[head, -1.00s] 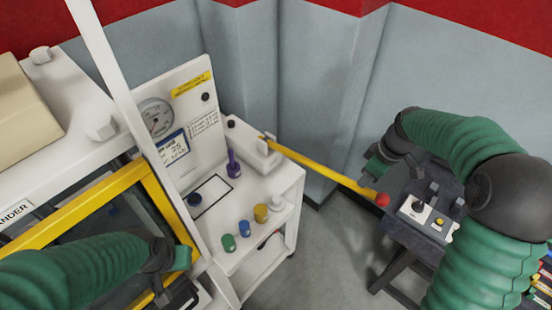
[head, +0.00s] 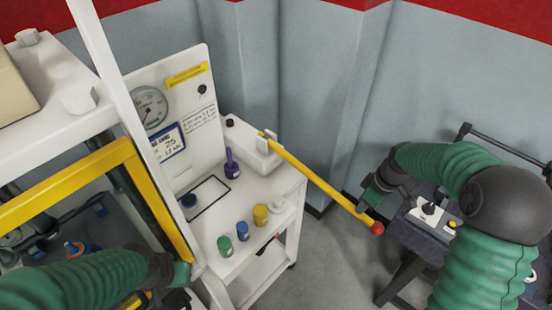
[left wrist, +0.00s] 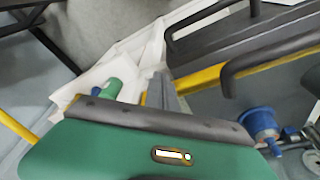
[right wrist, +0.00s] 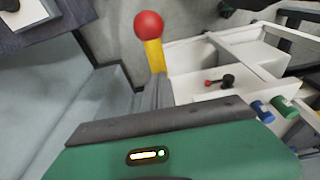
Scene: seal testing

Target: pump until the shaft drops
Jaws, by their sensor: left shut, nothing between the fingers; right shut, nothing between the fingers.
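The pump lever (head: 315,178) is a yellow bar with a red ball (head: 377,229) at its end. It slopes down to the right from a white pump block (head: 252,145) on a white cart. My right gripper (head: 366,204) is shut and empty, right beside the lever just short of the ball. The ball (right wrist: 149,25) shows beyond its fingers in the right wrist view; contact is unclear. My left gripper (head: 186,274) is shut and empty by the yellow-framed enclosure. No part is clearly identifiable as the shaft. The gauge (head: 149,107) is too small to read.
The white cart (head: 283,190) carries a purple-handled part (head: 232,165) and green, blue and yellow caps. A dark table (head: 405,240) stands at right under my arm. A yellow frame (head: 80,185) and white post (head: 110,75) bound the left side. Grey floor is clear between.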

